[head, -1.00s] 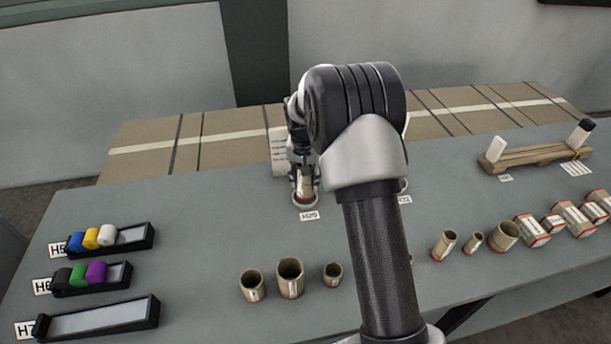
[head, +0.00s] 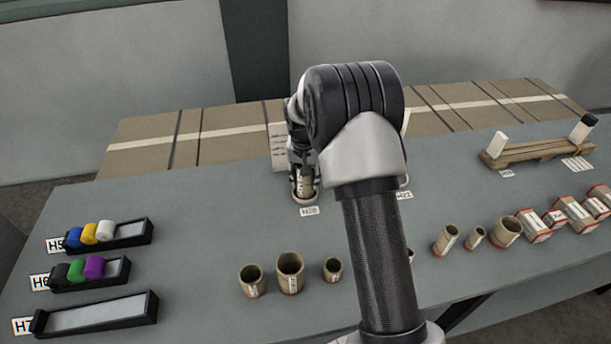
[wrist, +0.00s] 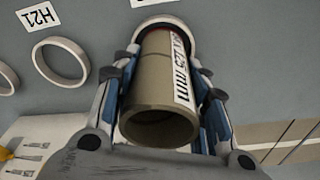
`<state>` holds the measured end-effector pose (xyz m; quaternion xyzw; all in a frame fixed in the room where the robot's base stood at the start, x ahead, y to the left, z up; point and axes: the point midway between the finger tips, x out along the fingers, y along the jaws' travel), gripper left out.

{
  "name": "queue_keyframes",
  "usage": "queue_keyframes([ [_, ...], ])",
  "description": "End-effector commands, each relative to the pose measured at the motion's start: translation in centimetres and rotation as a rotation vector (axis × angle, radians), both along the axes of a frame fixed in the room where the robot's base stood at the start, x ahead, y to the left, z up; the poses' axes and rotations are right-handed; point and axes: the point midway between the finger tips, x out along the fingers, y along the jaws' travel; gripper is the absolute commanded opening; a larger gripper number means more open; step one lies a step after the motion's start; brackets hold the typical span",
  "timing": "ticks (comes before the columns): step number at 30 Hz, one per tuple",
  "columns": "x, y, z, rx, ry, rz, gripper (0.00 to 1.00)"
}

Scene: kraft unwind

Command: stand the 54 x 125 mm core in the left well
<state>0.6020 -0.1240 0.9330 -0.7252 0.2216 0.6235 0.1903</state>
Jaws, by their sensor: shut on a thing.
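The core is a tan cardboard tube with a white printed label; it shows in the head view (head: 304,185) and in the wrist view (wrist: 158,90). My gripper (head: 303,172) is shut on it, with one finger on each side in the wrist view (wrist: 163,85). The core's far end is at a white ring-shaped well (wrist: 165,24), tagged H20 in the head view. Its lower end appears inside the ring, but I cannot tell whether it touches the bottom. An empty white ring (wrist: 60,62) lies beside it, near the H21 tag.
Several open cores (head: 290,276) stand along the front of the grey bench. Several boxes (head: 575,217) sit at the right. A wooden rack (head: 535,152) is at the back right, and black trays (head: 100,310) are at the left.

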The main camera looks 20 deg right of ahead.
Motion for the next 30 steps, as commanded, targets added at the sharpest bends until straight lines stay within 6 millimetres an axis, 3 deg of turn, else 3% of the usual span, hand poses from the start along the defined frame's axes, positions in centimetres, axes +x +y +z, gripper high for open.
queue_keyframes([
  [17,0.0,0.0,-0.39,0.0,0.0,0.0,0.17],
  [18,0.01,0.0,-0.38,0.0,0.0,0.0,0.42],
  [28,0.0,0.0,-0.36,0.0,0.0,0.0,0.64],
  [30,0.0,0.0,-0.36,0.0,0.0,0.0,0.64],
])
